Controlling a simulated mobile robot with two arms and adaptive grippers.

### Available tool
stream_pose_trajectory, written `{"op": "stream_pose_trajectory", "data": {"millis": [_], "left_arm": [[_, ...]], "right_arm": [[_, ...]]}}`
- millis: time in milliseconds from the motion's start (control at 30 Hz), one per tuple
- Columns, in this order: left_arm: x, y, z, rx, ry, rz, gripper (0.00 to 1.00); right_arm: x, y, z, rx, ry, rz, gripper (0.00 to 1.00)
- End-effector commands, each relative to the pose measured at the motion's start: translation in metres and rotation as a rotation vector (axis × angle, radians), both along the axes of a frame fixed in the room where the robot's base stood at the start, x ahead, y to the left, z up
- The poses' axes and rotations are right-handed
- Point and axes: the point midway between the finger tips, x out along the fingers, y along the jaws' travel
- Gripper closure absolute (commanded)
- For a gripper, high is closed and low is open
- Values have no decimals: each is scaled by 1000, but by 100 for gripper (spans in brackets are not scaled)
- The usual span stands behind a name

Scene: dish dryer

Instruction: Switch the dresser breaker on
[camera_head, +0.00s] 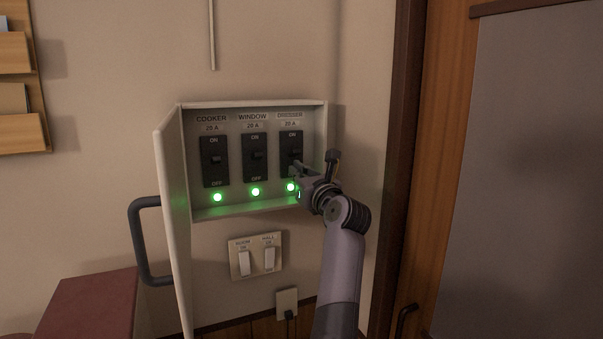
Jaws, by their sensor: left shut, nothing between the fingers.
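The dresser breaker (290,142) is the rightmost of three black switches in an open wall box (253,105). The green light (290,187) under it is lit. My left gripper (294,168) is shut and empty, with its fingertips at the lower part of the dresser breaker. The fingers cover part of the breaker, so I cannot tell its lever's position or whether they touch it. The cooker breaker (214,172) and window breaker (255,168) are to its left, each above a lit green light. My right gripper is not in view.
The box door (172,190) stands open on the left, with a dark handle (143,240). Two white wall switches (256,256) and a socket (287,302) are below. A dark red surface (90,305) is at lower left. A wooden door frame (398,170) rises to the right.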

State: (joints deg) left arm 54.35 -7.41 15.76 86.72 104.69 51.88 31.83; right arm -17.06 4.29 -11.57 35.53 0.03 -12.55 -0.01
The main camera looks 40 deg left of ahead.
Motion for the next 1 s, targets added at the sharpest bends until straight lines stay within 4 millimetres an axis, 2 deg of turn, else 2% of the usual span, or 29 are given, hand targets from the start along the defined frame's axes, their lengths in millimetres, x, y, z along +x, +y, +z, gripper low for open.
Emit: {"op": "stream_pose_trajectory", "data": {"millis": [33, 233, 433, 600, 1000], "left_arm": [[-2, -11, -1, -1, -1, -7, 100], [-18, -46, -1, 4, -1, -10, 100], [-30, -72, -1, 10, -1, -9, 100], [-34, -79, 0, 11, -2, -8, 100], [-34, -79, 0, 11, -2, -8, 100]], "right_arm": [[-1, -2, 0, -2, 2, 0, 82], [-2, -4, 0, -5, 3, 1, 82], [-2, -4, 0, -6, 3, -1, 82], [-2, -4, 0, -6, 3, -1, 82], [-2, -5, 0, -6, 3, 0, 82]]}}
